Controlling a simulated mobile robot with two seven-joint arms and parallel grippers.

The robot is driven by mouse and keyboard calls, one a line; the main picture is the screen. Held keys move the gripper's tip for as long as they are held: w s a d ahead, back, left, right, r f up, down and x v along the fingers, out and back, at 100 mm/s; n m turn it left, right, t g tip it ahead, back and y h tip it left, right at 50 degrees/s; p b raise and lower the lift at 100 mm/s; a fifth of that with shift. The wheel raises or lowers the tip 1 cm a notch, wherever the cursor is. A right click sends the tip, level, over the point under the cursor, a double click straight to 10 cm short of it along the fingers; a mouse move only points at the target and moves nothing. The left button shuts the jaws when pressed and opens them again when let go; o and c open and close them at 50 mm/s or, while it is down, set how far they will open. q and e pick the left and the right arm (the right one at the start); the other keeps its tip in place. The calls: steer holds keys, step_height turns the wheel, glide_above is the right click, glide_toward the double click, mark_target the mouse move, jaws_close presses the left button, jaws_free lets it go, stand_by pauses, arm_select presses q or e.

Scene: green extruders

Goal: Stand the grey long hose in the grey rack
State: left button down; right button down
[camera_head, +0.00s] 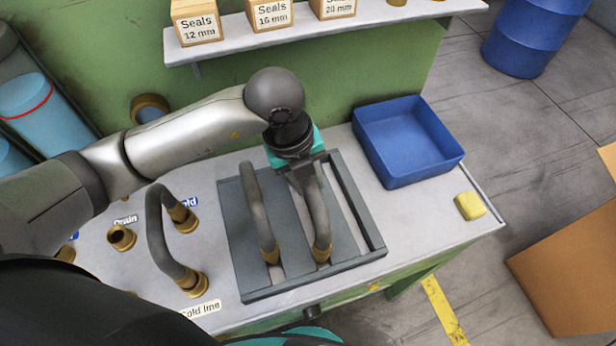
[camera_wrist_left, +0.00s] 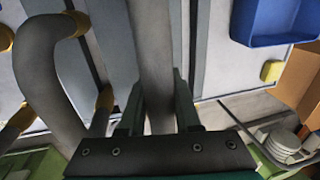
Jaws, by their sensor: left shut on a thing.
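My left gripper (camera_head: 303,172) is over the rack, shut on a grey hose (camera_head: 318,215) near its upper part. The hose hangs upright, and its brass lower end is in or just over a middle slot of the grey rack (camera_head: 235,255); I cannot tell whether it rests on the bottom. In the left wrist view the hose (camera_wrist_left: 155,55) runs between the two fingers (camera_wrist_left: 157,105). Its other end is hidden behind the gripper. A second grey hose (camera_head: 256,205) stands in the rack just left of it. My right gripper is out of view.
A third bent grey hose (camera_head: 158,235) joins brass fittings on the bench left of the rack. A blue bin (camera_head: 408,140) and a yellow block (camera_head: 469,206) are to the right. A shelf with seal boxes (camera_head: 272,14) is behind. The rack's right slot (camera_head: 355,205) is empty.

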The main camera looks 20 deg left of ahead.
arm_select(q)
steer(key=shift+f, duration=0.2)
steer(key=c, duration=0.5)
jaws_free()
steer(key=r, duration=0.5)
steer(key=s+a+r, duration=0.1)
steer(key=r, duration=0.4)
steer(key=a+r, duration=0.1)
steer(key=r, duration=0.4)
steer(key=shift+s+a, duration=0.2)
steer(key=shift+s, duration=0.2)
